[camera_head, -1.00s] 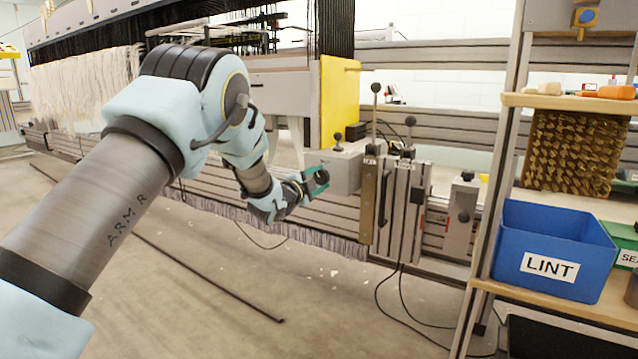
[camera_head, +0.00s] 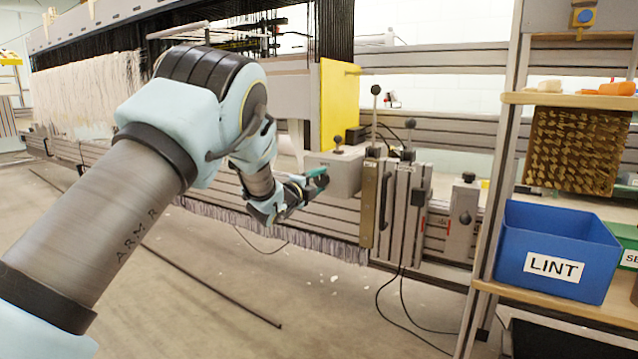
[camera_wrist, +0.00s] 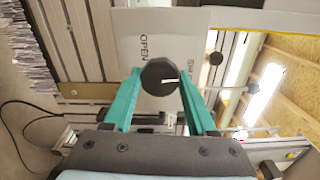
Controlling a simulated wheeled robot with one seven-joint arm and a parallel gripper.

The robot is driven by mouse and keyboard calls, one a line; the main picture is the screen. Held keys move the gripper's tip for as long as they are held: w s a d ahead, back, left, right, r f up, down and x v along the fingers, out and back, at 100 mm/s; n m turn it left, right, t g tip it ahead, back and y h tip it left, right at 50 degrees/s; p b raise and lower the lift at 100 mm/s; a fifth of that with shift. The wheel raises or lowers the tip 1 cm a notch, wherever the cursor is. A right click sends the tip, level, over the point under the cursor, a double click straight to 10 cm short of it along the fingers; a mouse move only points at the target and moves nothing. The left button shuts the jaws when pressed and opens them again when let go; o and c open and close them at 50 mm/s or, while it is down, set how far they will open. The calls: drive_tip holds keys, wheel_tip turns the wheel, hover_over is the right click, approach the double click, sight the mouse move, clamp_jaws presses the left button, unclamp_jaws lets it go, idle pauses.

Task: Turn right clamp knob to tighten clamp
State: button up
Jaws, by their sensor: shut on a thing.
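The clamp knob (camera_wrist: 160,77) is black and faceted, with a white mark pointing right in the wrist view. It sits on the face of a light grey clamp box (camera_wrist: 142,22). "OPEN" is printed up-left of the knob, and a partly hidden word starting "SH" is to its right. My gripper (camera_wrist: 161,76) has green fingers on both sides of the knob and is shut on it. In the head view my gripper (camera_head: 318,180) is at the left end of the grey box (camera_head: 345,175); the knob is hard to make out there.
Right of the box are a brass plate (camera_head: 369,205) and upright levers with black ball tops (camera_head: 376,90). A shelf holds a blue LINT bin (camera_head: 550,245) at the right. Black cables hang to the floor. The floor in front is mostly clear.

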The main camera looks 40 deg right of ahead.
drive_tip(key=o, duration=1.4)
drive_tip(key=p+v, duration=0.3)
drive_tip(key=v, duration=0.8)
drive_tip(key=shift+p, duration=0.35)
